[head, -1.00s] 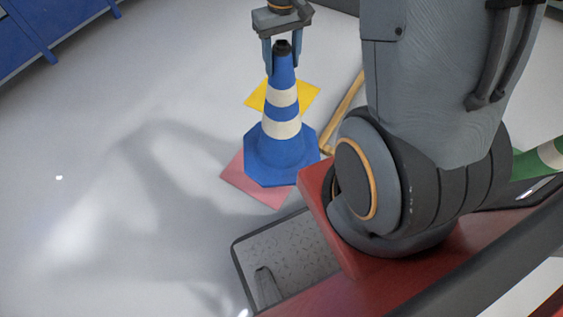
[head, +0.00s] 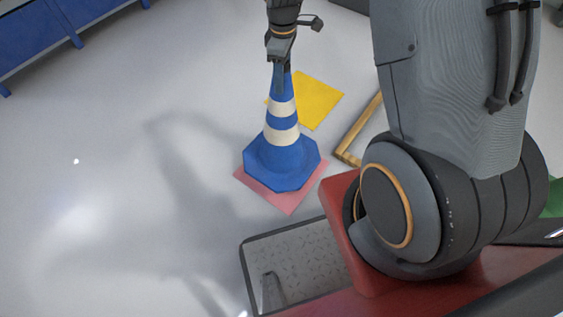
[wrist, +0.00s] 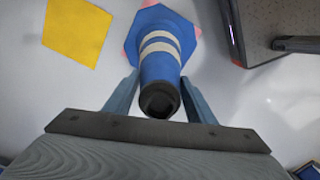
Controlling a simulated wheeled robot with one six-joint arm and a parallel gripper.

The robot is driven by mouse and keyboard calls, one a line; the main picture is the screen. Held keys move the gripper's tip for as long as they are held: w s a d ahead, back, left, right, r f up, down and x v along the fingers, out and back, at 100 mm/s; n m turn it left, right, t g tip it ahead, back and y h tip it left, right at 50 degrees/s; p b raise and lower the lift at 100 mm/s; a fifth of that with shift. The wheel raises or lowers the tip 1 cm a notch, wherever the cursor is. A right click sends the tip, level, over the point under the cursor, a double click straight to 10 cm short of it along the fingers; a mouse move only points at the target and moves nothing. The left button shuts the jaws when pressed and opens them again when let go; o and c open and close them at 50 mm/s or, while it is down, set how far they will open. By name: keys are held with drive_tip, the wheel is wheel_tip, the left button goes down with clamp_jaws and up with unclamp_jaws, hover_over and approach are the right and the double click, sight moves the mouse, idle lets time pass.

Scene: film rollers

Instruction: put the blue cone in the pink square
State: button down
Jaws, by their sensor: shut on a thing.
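The blue cone (head: 282,160) with white bands is upright in the head view, its base over the pink square (head: 290,202). Pink corners show on several sides of the base; the head view does not settle whether the base touches the floor. My gripper (head: 280,68) is shut on the top of the cone. In the wrist view the cone (wrist: 158,62) stands between the two fingers of my gripper (wrist: 160,98), with slivers of the pink square (wrist: 149,3) beyond its base.
A yellow square (head: 318,100) lies behind and right of the cone. A wooden frame edge (head: 358,135) is right of it. Blue cabinets (head: 40,45) stand at the far left. A green thing (head: 553,198) is at the right edge. The floor left of the cone is clear.

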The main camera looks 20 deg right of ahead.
drive_tip(key=shift+w+a+f+b, duration=0.1)
drive_tip(key=shift+f+b, duration=0.6)
drive_tip(key=shift+f, duration=4.35)
drive_tip(key=c, duration=0.8)
unclamp_jaws()
drive_tip(key=shift+f, duration=0.1)
drive_tip(key=shift+o, duration=0.2)
wheel_tip(320, 180, up, 25)
drive_tip(key=m+p, duration=0.2)
drive_tip(key=m, duration=0.2)
hover_over(282, 100)
drive_tip(key=s+a, duration=0.4)
drive_tip(key=s, duration=0.1)
drive_tip(key=s+a+r+m, duration=0.1)
drive_tip(key=s+r, duration=0.3)
drive_tip(key=s, duration=0.4)
drive_tip(key=s+a+r+m, duration=0.2)
drive_tip(key=s+r+m, duration=0.2)
drive_tip(key=s, duration=0.4)
drive_tip(key=shift+s+a+y, duration=0.25)
drive_tip(key=shift+s+y, duration=0.05)
